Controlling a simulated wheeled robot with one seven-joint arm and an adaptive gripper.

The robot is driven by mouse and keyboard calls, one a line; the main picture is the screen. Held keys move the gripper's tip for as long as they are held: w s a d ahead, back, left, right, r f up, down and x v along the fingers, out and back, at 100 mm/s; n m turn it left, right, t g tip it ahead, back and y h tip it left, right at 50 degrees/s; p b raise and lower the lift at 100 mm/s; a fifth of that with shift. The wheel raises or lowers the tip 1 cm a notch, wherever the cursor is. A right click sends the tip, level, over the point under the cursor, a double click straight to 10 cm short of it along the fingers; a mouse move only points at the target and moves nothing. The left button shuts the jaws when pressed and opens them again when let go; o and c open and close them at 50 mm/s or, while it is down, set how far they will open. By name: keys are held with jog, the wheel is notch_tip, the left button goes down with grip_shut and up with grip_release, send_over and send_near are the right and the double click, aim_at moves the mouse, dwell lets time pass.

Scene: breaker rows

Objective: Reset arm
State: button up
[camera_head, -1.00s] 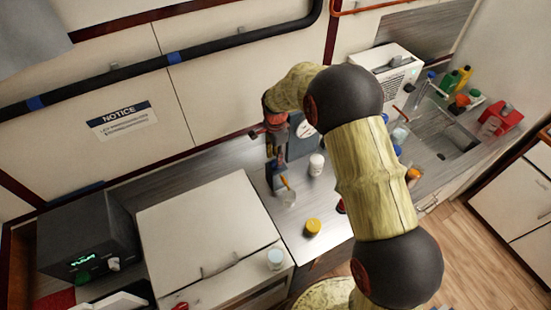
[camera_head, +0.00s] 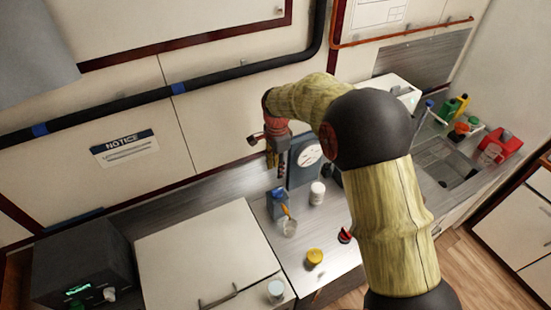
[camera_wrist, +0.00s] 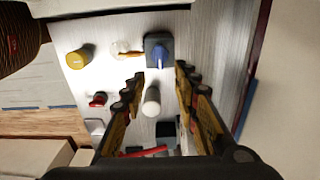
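My arm reaches over the counter (camera_head: 338,252) in the head view, with its elbow bent. My gripper (camera_head: 272,160) hangs at its far end, fingers down, close to the back wall and above a blue object (camera_head: 277,196). In the wrist view my gripper (camera_wrist: 160,85) has its two fingers wide apart with nothing between them. Beyond the fingers lie a white-capped bottle (camera_wrist: 152,101) and the blue object (camera_wrist: 158,52) on a dark base, both apart from the fingers.
A yellow-capped jar (camera_head: 314,257) and a small beaker (camera_head: 290,228) stand on the counter. A grey gauge box (camera_head: 304,165) stands right of my gripper. A white cabinet (camera_head: 200,250) is at left; a black pipe (camera_head: 220,80) runs along the wall.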

jog(key=s+d+r+n+t+b, duration=0.2)
jog(key=s+d+n+b, duration=0.2)
jog(key=s, duration=0.7)
jog(key=s+d+r+n+t+b, duration=0.1)
jog(key=s+d+n+b, duration=0.3)
jog(key=s, duration=0.7)
jog(key=s+d+r+n+t+b, duration=0.2)
jog(key=s+d+n+b, duration=0.3)
jog(key=s, duration=0.6)
jog(key=b, duration=0.2)
jog(key=shift+s+r+n+t+b, duration=0.2)
jog(key=shift+r+n+t+b, duration=0.1)
jog(key=shift+d, duration=0.1)
dwell(0.4)
